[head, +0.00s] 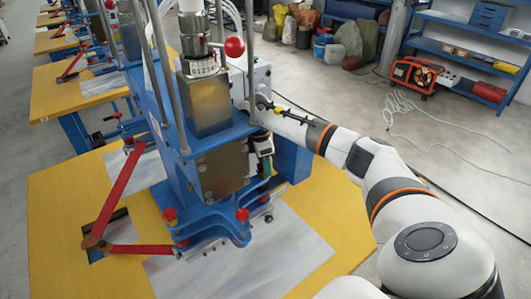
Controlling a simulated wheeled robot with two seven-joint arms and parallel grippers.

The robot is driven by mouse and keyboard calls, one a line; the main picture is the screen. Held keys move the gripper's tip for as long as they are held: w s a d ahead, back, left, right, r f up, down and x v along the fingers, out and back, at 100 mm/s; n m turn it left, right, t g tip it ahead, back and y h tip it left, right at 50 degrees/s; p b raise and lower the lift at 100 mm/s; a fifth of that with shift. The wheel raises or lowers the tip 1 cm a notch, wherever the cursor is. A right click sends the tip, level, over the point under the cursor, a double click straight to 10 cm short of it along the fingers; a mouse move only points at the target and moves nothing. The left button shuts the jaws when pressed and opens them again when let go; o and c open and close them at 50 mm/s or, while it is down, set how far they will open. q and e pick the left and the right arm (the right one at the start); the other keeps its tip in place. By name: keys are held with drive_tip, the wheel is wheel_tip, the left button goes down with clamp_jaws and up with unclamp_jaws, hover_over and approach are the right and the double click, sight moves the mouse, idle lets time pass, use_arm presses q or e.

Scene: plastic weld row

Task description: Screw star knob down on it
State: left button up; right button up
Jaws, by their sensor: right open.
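The blue welding press (195,150) stands on a yellow table (60,215). My right arm comes in from the right and reaches to the press's right side. My right gripper (264,166) is small in the picture, beside the press body and above the blue base plate (215,228); its jaws are open. Two red knobs sit on the base, a left one (169,214) and a right one (242,214). I cannot make out for sure which part is the star knob; it may be small or hidden by the press or gripper. My left gripper is not in view.
A red linkage arm (122,188) juts left from the press. A metal sheet (240,265) covers the table front. Upright rods and a red ball handle (234,47) stand above. Similar presses line the left.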

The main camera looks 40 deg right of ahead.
drive_tip(key=n, duration=0.3)
drive_tip(key=n+b, duration=0.1)
drive_tip(key=n, duration=0.1)
drive_tip(key=shift+w+a+f+n+t, duration=0.1)
drive_tip(key=shift+w+f+n+t, duration=0.15)
drive_tip(key=shift+w+n+t, duration=0.1)
drive_tip(key=n+b, duration=0.1)
drive_tip(key=n, duration=0.2)
drive_tip(key=shift+a+n, duration=0.1)
drive_tip(key=shift+n, duration=0.15)
drive_tip(key=n, duration=0.2)
drive_tip(key=n+b, duration=0.1)
drive_tip(key=n, duration=0.1)
drive_tip(key=n+t, duration=0.1)
drive_tip(key=n, duration=0.1)
drive_tip(key=shift+s+a+r, duration=0.1)
drive_tip(key=shift+a+r, duration=0.1)
drive_tip(key=shift+a, duration=0.05)
drive_tip(key=n, duration=0.3)
drive_tip(key=shift+a+r+y+b, duration=0.15)
drive_tip(key=shift+y+b, duration=0.15)
drive_tip(key=shift+b, duration=0.1)
drive_tip(key=shift+r+n, duration=0.1)
drive_tip(key=shift+n, duration=0.6)
